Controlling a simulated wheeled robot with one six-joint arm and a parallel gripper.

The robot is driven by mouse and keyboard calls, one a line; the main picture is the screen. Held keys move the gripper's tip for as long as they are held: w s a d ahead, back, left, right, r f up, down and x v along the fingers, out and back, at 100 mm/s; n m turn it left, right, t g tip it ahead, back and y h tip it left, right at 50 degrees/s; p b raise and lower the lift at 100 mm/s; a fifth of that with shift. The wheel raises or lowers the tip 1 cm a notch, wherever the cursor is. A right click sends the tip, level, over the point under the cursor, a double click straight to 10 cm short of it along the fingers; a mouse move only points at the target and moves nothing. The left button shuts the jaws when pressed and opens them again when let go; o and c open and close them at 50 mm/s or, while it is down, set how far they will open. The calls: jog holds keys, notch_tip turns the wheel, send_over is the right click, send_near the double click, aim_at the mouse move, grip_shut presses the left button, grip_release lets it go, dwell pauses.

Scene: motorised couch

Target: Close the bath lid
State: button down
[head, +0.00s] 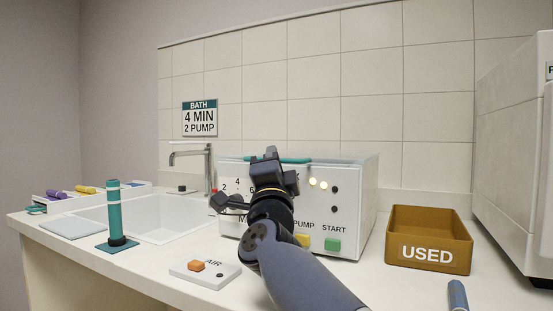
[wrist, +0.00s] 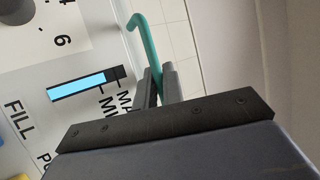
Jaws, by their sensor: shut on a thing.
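The bath (head: 352,205) is a white box on the counter with a front panel of labels, lights and buttons. Its lid (head: 335,159) looks nearly flat across the top; I cannot tell whether it is fully seated. A teal handle (head: 296,160) runs along the lid's front edge and shows as a bent bar in the wrist view (wrist: 147,42). My gripper (head: 266,156) is at the front top edge, shut on the handle. Its fingers (wrist: 160,84) meet around the bar in the wrist view. My arm hides part of the front panel.
A brown USED bin (head: 428,240) stands right of the bath, with a large white machine (head: 515,165) beyond. Left are a sink (head: 160,217), a tap (head: 208,165), a teal post (head: 115,210) and the AIR switch box (head: 206,273). A blue object (head: 457,296) lies at the front right.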

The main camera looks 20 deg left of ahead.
jog(key=shift+w+f, duration=0.15)
jog(key=shift+f, duration=0.3)
jog(key=c, duration=1.5)
grip_release()
jog(key=v, duration=1.1)
jog(key=shift+s+r, duration=0.25)
jog(key=shift+r, duration=0.1)
jog(key=shift+w, duration=0.1)
jog(key=x, duration=1)
jog(key=shift+w+r, duration=0.15)
jog(key=shift+r, duration=0.15)
jog(key=shift+w+a+f, duration=0.1)
jog(key=shift+w, duration=0.15)
